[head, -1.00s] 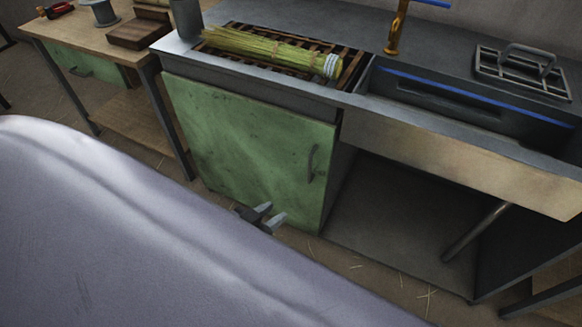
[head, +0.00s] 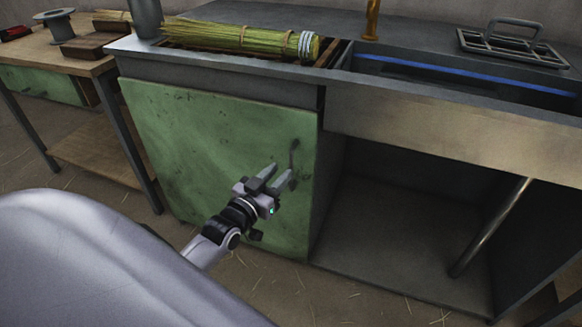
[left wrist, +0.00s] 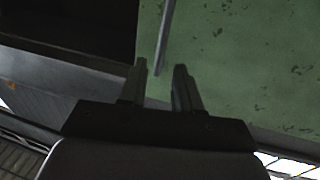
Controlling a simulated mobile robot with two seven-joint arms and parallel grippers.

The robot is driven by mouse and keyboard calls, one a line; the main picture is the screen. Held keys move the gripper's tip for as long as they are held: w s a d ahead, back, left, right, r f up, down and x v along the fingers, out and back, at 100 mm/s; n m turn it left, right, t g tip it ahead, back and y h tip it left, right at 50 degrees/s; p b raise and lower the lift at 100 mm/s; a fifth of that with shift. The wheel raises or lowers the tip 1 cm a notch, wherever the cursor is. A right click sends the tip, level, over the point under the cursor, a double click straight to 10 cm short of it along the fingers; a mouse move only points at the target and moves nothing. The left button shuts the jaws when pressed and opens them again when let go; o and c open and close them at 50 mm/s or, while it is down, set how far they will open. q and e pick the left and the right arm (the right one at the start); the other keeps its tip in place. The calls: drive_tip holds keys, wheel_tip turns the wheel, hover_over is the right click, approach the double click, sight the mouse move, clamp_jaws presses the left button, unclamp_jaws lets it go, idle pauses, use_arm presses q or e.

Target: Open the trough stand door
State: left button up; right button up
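The trough stand's green door (head: 205,150) appears shut, below the counter at the left of the stand. Its dark vertical handle (head: 294,155) is near the door's right edge, its lower part overlapped by my left gripper (head: 282,171). That gripper is in front of the door with its two fingers apart and nothing held. In the left wrist view, the handle (left wrist: 165,38) runs down toward the gap between the fingers (left wrist: 158,76), against the green door (left wrist: 240,60). I cannot tell whether the fingers touch it. My right gripper is not in view.
An open, empty bay (head: 400,230) with a slanting pipe (head: 490,228) lies right of the door. A straw bundle (head: 225,36) rests on the counter beside the sink (head: 450,80). A wooden table (head: 70,57) stands at left. The floor before the door has only straw bits.

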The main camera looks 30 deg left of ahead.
sight(290, 163)
use_arm(q)
drive_tip(key=shift+w+b, duration=0.85)
drive_tip(key=shift+w, duration=2.25)
clamp_jaws()
